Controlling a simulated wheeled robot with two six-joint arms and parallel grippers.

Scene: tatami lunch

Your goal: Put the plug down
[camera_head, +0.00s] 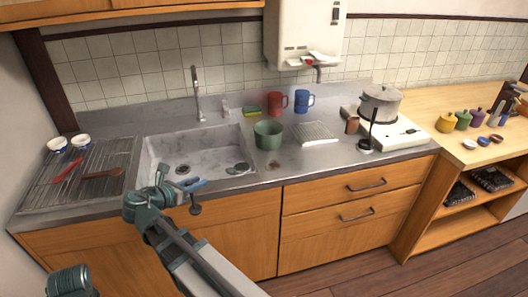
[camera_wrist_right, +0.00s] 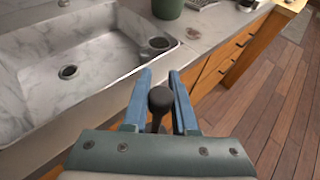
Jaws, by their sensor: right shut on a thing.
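My right gripper (camera_head: 196,187) is in front of the sink, near its front edge. In the right wrist view, its blue fingers (camera_wrist_right: 158,98) are shut on the plug (camera_wrist_right: 159,101), a dark piece with a rounded knob. In the head view the plug (camera_head: 195,209) shows as a small dark shape hanging under the fingers. The plug's lower end is hidden by the gripper in the wrist view.
A green pot (camera_head: 268,135) stands right of the sink, with a red mug (camera_head: 277,104) and a blue mug (camera_head: 304,101) behind it. A wire rack (camera_head: 315,133) and a stove with a pot (camera_head: 380,104) are further right. A ribbed drainboard (camera_head: 100,185) is left.

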